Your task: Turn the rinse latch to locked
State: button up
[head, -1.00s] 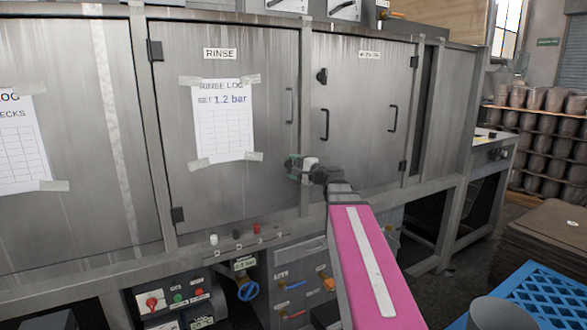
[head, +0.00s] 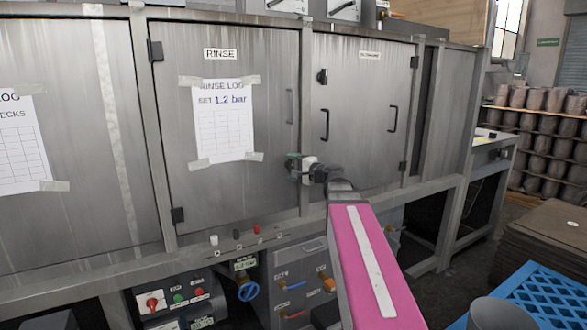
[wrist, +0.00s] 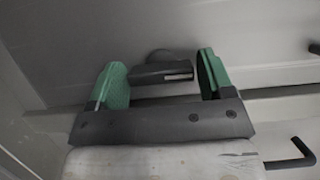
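The rinse door (head: 185,130) is a grey steel panel with a RINSE label (head: 220,54), and it looks closed. My gripper (head: 293,165) is at the door's lower right edge by the post. In the wrist view my gripper (wrist: 162,80) is open, with green fingers spread. In the head view the latch is hidden by my gripper.
A neighbouring door (head: 358,110) to the right has its own dark latch (head: 322,76) and handle (head: 325,124). A taped paper log (head: 224,125) hangs on the rinse door. Below are small knobs, a blue valve wheel (head: 248,291) and a control panel (head: 175,303).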

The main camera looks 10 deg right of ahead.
jog(key=v, duration=1)
jog(key=shift+s+d, duration=0.2)
jog(key=shift+s, duration=0.1)
jog(key=s+a+f+n+g+h, duration=0.2)
jog(key=a+f+g, duration=0.2)
jog(key=f, duration=0.7)
jog(key=s+a+f+n+g+h, duration=0.1)
jog(key=a+f+n+g+h, duration=0.15)
jog(key=f, duration=0.85)
jog(key=s+f+n+g+h, duration=0.2)
jog(key=s+f, duration=0.3)
jog(key=f, duration=0.4)
jog(key=s+f+n+g+h, duration=0.3)
jog(key=s+f+g+h, duration=0.2)
jog(key=f, duration=0.4)
jog(key=shift+s+a+f, duration=0.2)
jog(key=shift+a+f, duration=0.15)
jog(key=shift+a, duration=0.05)
